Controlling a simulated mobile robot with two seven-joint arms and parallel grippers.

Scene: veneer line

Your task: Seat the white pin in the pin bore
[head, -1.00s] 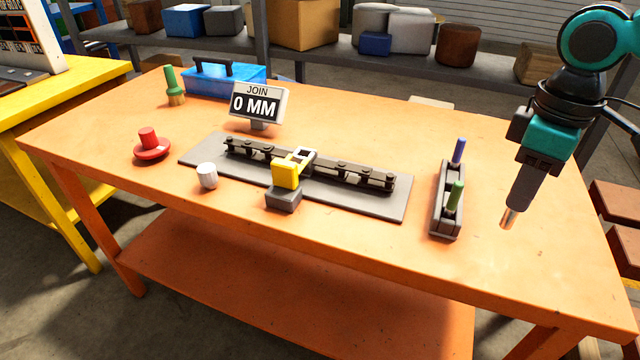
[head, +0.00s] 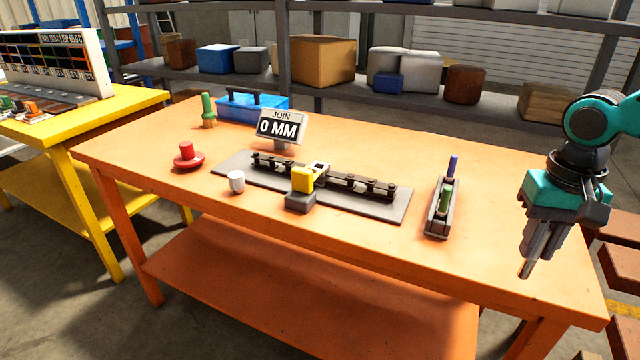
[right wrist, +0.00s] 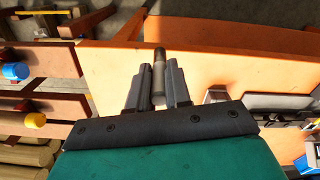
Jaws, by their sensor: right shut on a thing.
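My right gripper (head: 528,262) is shut on a slim pin, at the right end of the orange table. The right wrist view shows the pin (right wrist: 159,75) between the two fingers, its end past the fingertips. It looks greyish in shadow, with a darker end; I cannot be sure that it is white. A dark rack (head: 433,222) on the table holds a blue pin (head: 452,166) and a green pin (head: 445,198). A dark jointed strip (head: 350,183) lies on a grey plate (head: 395,213), with a yellow block (head: 302,180) at its middle. I cannot make out the pin bore. My left gripper is out of view.
A white cylinder (head: 236,182) and a red knobbed disc (head: 187,158) stand left of the plate. A sign (head: 281,127) reads "JOIN 0 MM". A blue toolbox (head: 252,107) and a green-handled brush (head: 208,110) stand at the back left. Clear tabletop lies around the rack.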

